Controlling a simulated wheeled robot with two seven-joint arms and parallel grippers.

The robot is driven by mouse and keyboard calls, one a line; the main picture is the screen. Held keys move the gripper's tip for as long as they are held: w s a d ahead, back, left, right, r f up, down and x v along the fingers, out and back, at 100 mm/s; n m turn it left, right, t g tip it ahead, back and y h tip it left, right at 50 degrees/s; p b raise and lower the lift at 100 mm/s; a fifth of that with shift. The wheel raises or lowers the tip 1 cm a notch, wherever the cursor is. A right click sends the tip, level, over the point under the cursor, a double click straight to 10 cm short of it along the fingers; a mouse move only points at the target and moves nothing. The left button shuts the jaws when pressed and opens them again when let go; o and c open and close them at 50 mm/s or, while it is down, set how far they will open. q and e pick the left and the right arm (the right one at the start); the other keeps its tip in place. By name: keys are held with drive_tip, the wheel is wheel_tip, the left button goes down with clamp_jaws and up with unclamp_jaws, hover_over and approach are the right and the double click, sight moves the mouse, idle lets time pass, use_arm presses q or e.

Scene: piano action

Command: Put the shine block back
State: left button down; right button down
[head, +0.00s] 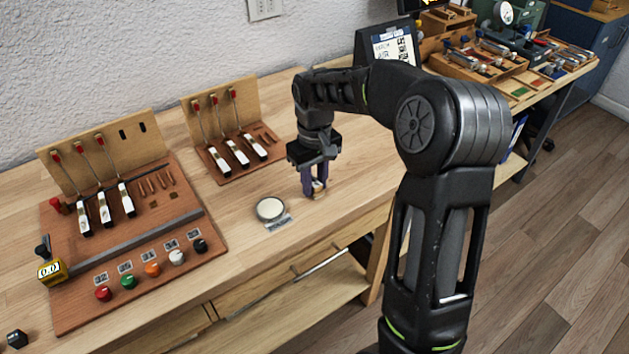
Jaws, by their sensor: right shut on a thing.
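My right gripper (318,188) is low over the wooden bench (345,165), right of a round pale-topped dish (270,208). Its dark purple fingers are shut on a small pale piece (319,184), which I take for the shine block. The fingers hide most of it, and I cannot tell whether it touches the bench top. A small grey label plate (279,223) lies at the front of the dish. My left gripper is out of view.
A large brown action board (75,300) with red-tipped levers and several coloured knobs fills the left. A smaller action board (215,165) stands behind the dish. A tablet (391,46) and wooden trays (480,65) are at the back right.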

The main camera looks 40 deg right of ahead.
sight(314, 182)
drive_tip(key=c, duration=1.1)
unclamp_jaws()
drive_tip(key=shift+c, duration=0.2)
wheel_tip(314, 182, up, 12)
drive_tip(key=shift+r, duration=0.15)
